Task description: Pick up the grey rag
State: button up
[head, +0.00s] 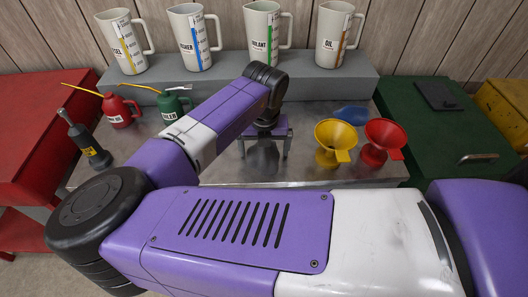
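I cannot make out a clear grey rag. A flat dark grey item (437,95) lies on the green cabinet at the right; I cannot tell whether it is cloth. My gripper (264,154) points down over the middle of the metal bench (312,171). Its two grey fingers are spread apart, and I see nothing held between them. It is well to the left of the dark grey item. My purple and white arm hides the front of the bench and part of its middle.
Yellow (335,140) and red funnels (382,140) stand right of my gripper, with a blue item (350,115) behind. Several jugs stand on the grey shelf (225,66).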

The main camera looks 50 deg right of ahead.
jog(key=c, duration=1.2)
jog(key=shift+c, duration=0.2)
jog(key=shift+r, duration=0.1)
notch_tip(320, 180, up, 20)
